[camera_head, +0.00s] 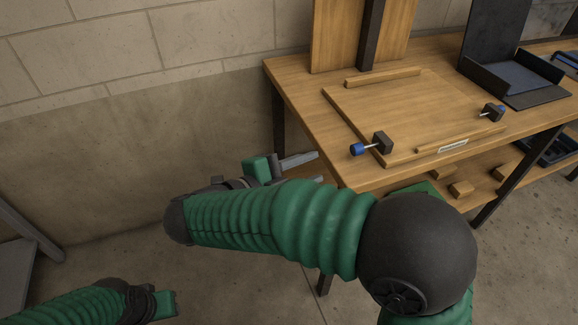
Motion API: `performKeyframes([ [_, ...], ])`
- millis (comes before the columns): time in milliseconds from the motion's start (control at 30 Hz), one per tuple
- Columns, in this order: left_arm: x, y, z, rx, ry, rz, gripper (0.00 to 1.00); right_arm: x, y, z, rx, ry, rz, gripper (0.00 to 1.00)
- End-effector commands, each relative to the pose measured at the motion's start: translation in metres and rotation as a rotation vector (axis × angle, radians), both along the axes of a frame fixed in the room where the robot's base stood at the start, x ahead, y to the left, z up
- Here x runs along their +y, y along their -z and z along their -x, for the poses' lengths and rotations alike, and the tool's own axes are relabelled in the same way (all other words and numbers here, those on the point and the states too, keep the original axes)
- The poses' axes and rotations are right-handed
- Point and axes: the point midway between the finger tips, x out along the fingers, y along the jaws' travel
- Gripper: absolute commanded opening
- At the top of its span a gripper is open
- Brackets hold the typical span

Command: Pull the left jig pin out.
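The left jig pin (357,149) has a blue knob and a thin metal shaft. The shaft runs into a dark block (382,142) at the board's near left corner. My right gripper (319,167) is to the left of the knob, beside the table's left edge. Its two grey fingers point right and stand apart, with nothing seen between them. It does not touch the pin. My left gripper (164,304) is low at the bottom left, far from the table. Its green part shows, but its fingers cannot be made out.
A wooden jig board (400,105) with raised strips lies on the wooden table (300,85). A second blue-knobbed pin (502,107) sits in another dark block at right. A black tray (535,88) stands at the back right. Wooden blocks (461,188) lie on the lower shelf.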

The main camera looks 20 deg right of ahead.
Motion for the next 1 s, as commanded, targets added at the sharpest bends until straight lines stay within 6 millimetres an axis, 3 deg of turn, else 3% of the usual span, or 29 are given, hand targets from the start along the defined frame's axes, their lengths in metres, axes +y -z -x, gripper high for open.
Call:
performKeyframes([
  [100, 0.000, -0.012, 0.000, 0.000, 0.000, 0.000, 0.36, 0.028, -0.009, 0.011, 0.002, -0.004, -0.001, 0.33],
  [267, 0.000, -0.016, 0.000, 0.000, 0.000, 0.000, 0.36, 0.047, -0.012, 0.019, 0.000, 0.000, -0.001, 0.33],
  [767, 0.000, -0.015, 0.000, 0.000, 0.000, 0.000, 0.36, 0.050, -0.011, 0.020, -0.001, -0.001, 0.000, 0.33],
  [867, 0.000, -0.015, 0.000, 0.000, 0.000, 0.000, 0.36, 0.045, -0.012, 0.004, -0.025, -0.055, 0.000, 0.33],
  [967, 0.000, -0.015, 0.000, 0.000, 0.000, 0.000, 0.36, 0.037, -0.014, -0.047, -0.075, -0.249, 0.014, 0.33],
  [1000, 0.000, -0.015, 0.000, 0.000, 0.000, 0.000, 0.36, 0.036, -0.016, -0.072, -0.084, -0.367, 0.032, 0.33],
])
